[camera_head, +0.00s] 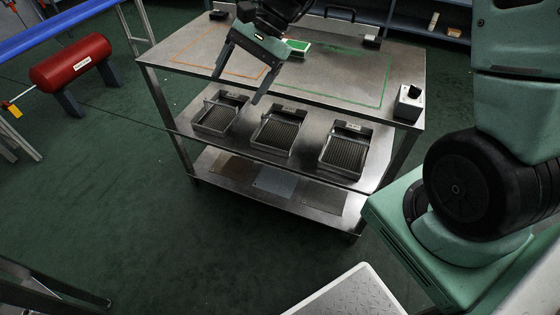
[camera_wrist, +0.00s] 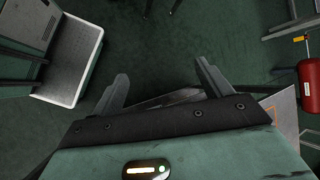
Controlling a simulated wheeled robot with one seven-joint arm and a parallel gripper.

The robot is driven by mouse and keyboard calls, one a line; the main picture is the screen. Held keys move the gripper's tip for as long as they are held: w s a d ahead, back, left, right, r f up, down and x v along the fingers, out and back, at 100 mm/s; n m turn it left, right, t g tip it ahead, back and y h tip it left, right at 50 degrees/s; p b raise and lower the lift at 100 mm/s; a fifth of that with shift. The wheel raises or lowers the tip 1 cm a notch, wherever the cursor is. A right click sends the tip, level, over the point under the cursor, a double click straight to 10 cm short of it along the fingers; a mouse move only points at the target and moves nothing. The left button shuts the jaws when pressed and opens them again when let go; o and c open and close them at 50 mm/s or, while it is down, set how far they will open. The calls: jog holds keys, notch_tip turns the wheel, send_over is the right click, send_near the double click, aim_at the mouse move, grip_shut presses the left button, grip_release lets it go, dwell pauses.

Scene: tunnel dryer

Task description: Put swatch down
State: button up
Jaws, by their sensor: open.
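My gripper (camera_head: 236,90) is open, pointing down at the front edge of the steel table (camera_head: 330,93). In the wrist view its fingers (camera_wrist: 160,72) stand apart with nothing held between them. A small green piece with a white edge (camera_head: 298,46) lies on the tabletop, partly hidden behind the gripper; I cannot tell whether it is the swatch. It is at the left end of a green outlined area (camera_head: 384,92). An orange outline (camera_head: 200,63) marks the left of the tabletop. Flat brown (camera_head: 232,166), grey-blue (camera_head: 275,182) and grey (camera_head: 321,198) sheets lie on the bottom shelf.
Three metal trays with ribbed floors (camera_head: 222,112) (camera_head: 277,130) (camera_head: 345,150) sit on the middle shelf. A control box with a black knob (camera_head: 409,101) stands at the table's right corner. The floor in front is open.

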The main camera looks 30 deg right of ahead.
jog(key=s+a+n+h, duration=0.2)
jog(key=s+n+h, duration=0.1)
jog(key=s+n, duration=0.6)
jog(key=s+a+r+n+h, duration=0.1)
jog(key=s+a+n+h, duration=0.2)
jog(key=s+n, duration=0.6)
jog(key=s+h, duration=0.1)
jog(key=s, duration=0.5)
jog(key=shift+s+r, duration=0.15)
jog(key=shift+r, duration=0.15)
notch_tip(320, 180, up, 12)
jog(key=p, duration=1.2)
